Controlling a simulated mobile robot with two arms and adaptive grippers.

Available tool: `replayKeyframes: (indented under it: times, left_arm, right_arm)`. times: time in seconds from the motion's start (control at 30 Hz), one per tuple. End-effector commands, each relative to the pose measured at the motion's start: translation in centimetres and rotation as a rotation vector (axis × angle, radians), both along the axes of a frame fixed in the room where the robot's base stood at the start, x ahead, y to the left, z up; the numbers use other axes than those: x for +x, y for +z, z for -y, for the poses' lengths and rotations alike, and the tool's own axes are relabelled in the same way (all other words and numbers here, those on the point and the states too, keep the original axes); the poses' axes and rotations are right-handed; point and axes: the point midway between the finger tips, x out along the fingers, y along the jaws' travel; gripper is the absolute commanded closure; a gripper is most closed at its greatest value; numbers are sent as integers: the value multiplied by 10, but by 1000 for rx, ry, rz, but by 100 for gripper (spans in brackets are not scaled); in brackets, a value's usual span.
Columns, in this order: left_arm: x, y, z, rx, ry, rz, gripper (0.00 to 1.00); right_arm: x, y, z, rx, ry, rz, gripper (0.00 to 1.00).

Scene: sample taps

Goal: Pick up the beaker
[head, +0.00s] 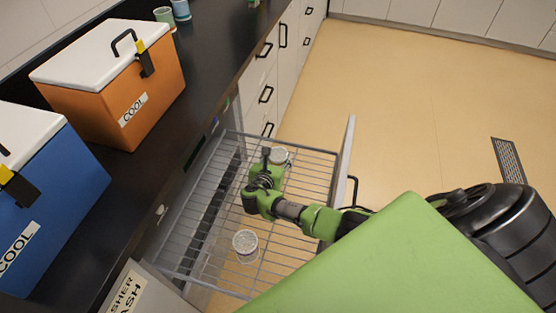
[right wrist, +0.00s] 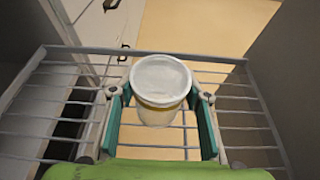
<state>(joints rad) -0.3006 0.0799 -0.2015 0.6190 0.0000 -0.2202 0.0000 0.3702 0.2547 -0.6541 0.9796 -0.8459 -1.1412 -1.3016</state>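A white-topped beaker (head: 279,155) stands at the far end of a pulled-out wire rack. It also shows in the right wrist view (right wrist: 160,85), upright, with a yellowish band below its rim. My right gripper (head: 272,160) is down at this beaker. In the right wrist view its teal fingers (right wrist: 161,125) are open, one on each side of the beaker, with narrow gaps beside it. A second, similar round vessel (head: 245,241) stands nearer on the rack, clear of the gripper. My left gripper is not in view.
The wire rack (head: 200,262) has an upright front panel (head: 343,160) on its right. A dark counter (head: 190,100) runs along the left, with an orange cooler (head: 150,95) and a blue cooler (head: 60,200) on it. Open floor (head: 410,110) lies to the right.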

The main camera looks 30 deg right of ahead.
Motion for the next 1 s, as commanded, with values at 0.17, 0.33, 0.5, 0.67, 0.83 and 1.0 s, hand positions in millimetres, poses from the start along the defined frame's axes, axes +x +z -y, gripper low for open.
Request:
replayKeyframes:
  times: [0.17, 0.33, 0.5, 0.67, 0.83, 1.0]
  left_arm:
    - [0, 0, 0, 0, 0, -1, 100]
    - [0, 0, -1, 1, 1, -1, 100]
    - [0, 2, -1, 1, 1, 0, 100]
    - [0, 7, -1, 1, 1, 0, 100]
    - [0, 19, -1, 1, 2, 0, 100]
    - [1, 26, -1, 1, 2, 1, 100]
  right_arm:
    - [0, 0, 0, 0, 0, 0, 76]
    - [0, 0, 0, 0, 0, 0, 76]
    - [0, 7, 0, 1, 0, 2, 76]
    - [0, 25, 0, 1, -1, 4, 76]
    - [-13, 56, -15, 3, 2, 2, 76]
    - [-31, 89, -37, 4, 2, 3, 76]
